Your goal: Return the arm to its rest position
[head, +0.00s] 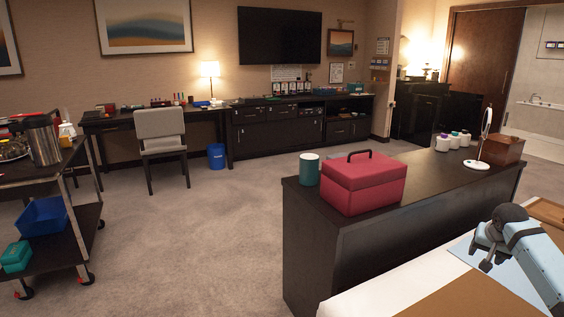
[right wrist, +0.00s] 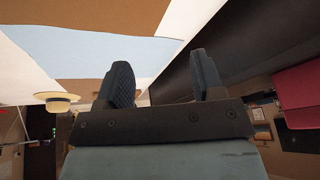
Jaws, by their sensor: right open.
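My right arm comes in at the lower right of the head view. Its gripper (head: 481,258) is over a light blue cloth (head: 464,250) on the bed. In the right wrist view, the right gripper (right wrist: 160,82) has its two dark fingers spread apart, with nothing between them. The light blue cloth also shows in the wrist view (right wrist: 90,50), beyond the fingers. My left arm and left gripper are not in view.
A dark cabinet (head: 330,238) stands beside the bed, bearing a red box (head: 362,184), a teal canister (head: 309,170), several small jars (head: 453,141) and a round mirror (head: 484,137). A cart (head: 62,225) is at the left. The carpet (head: 200,240) between is clear.

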